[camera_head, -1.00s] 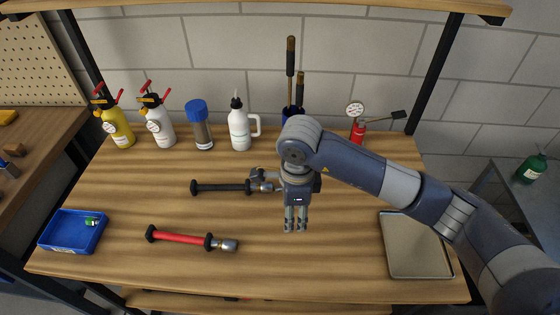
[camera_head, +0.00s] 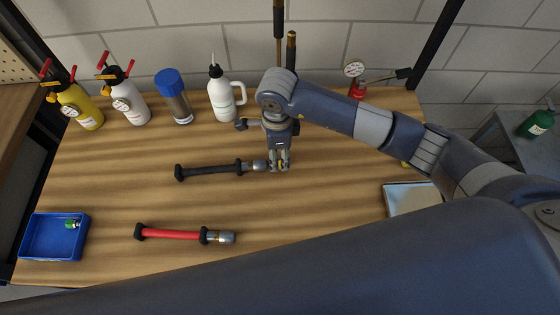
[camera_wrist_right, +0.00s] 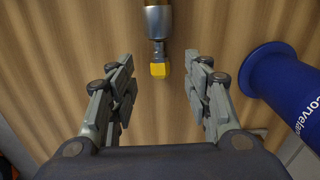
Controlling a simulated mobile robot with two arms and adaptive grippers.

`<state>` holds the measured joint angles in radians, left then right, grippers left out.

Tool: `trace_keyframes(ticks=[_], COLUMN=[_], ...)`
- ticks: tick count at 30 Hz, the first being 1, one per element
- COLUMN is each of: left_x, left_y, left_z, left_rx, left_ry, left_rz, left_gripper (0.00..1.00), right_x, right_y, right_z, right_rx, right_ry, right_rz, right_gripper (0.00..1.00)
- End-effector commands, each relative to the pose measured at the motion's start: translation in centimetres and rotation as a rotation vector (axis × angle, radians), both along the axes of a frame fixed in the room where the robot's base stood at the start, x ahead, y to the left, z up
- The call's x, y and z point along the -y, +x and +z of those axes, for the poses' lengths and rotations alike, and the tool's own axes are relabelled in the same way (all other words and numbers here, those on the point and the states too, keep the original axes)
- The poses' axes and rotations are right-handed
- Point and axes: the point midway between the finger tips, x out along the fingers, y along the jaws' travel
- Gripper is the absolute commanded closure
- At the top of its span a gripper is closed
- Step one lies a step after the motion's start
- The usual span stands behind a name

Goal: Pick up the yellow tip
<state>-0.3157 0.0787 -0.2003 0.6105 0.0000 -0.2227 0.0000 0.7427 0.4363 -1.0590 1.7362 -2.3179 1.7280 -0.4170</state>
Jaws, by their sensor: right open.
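The yellow tip (camera_wrist_right: 160,70) shows in the right wrist view at the end of a metal fitting (camera_wrist_right: 158,20). It is ahead of my right gripper (camera_wrist_right: 160,92), between the lines of the two fingers, and apart from both. In the head view my right gripper (camera_head: 279,168) is open and points down at the right end of the black-handled tube (camera_head: 210,170). The tube lies flat on the table. The fingers largely hide the tip there. My left gripper is not in view.
A red-handled tube (camera_head: 172,234) lies nearer the front, with a blue tray (camera_head: 55,238) at left. Bottles, including a white one (camera_head: 222,98), stand along the back. A blue container (camera_wrist_right: 285,90) is close right of the fingers in the wrist view. A metal tray (camera_head: 408,198) lies at right.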

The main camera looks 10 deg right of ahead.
Motion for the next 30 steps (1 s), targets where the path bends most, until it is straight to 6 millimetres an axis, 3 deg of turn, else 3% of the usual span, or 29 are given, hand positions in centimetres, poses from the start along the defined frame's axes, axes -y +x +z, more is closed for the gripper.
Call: trace_keyframes(ticks=[8, 12, 19, 24, 25, 30], left_x=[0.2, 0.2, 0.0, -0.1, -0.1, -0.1], left_y=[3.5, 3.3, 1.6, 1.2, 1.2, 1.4], left_z=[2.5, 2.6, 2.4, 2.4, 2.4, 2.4], left_rx=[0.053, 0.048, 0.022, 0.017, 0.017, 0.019], left_ry=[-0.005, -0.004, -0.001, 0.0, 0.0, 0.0], left_rz=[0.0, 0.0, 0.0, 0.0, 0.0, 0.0], left_gripper=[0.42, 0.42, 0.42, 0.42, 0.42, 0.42], right_x=[-0.4, -0.4, -0.3, -0.3, -0.3, -0.3], right_y=[-0.1, 0.0, 0.0, 0.0, 0.0, 0.0], right_z=[-3.6, -4.8, -5.0, -5.0, -5.0, -5.0], right_rx=[-0.004, -0.001, 0.0, 0.0, 0.0, 0.0], right_ry=[0.0, -0.001, -0.001, -0.001, -0.001, 0.0], right_rz=[-0.001, -0.001, 0.0, 0.0, 0.0, 0.0], right_gripper=[0.54, 0.54, 0.54, 0.93, 0.97, 0.97])
